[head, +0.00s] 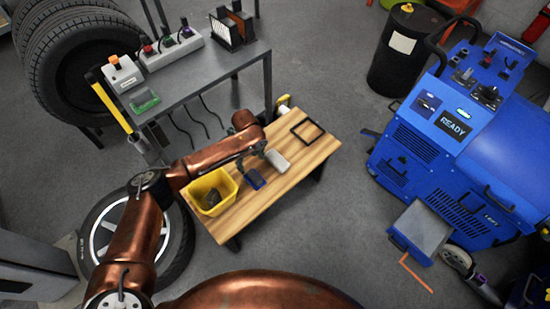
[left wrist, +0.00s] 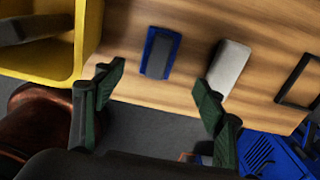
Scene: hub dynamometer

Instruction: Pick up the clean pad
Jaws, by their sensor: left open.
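Two pads lie side by side on a small wooden bench (head: 231,221). One is a blue-edged pad with a dark grey face (head: 254,179), and the other is a plain light grey block (head: 278,161). I cannot tell for certain which is the clean pad. My left gripper (head: 254,160) is open and empty above the bench, close to both. In the left wrist view the blue-edged pad (left wrist: 160,53) lies ahead of the gap between the fingers (left wrist: 161,82), and the light grey block (left wrist: 229,67) lies beyond the right fingertip. My right gripper is not in view.
A yellow bin (head: 228,187) with a dark piece inside stands at the bench's left end. A black square frame (head: 307,131) lies at its right end. A grey metal table (head: 213,62) stands behind, and a blue machine (head: 445,140) reading "READY" stands at right.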

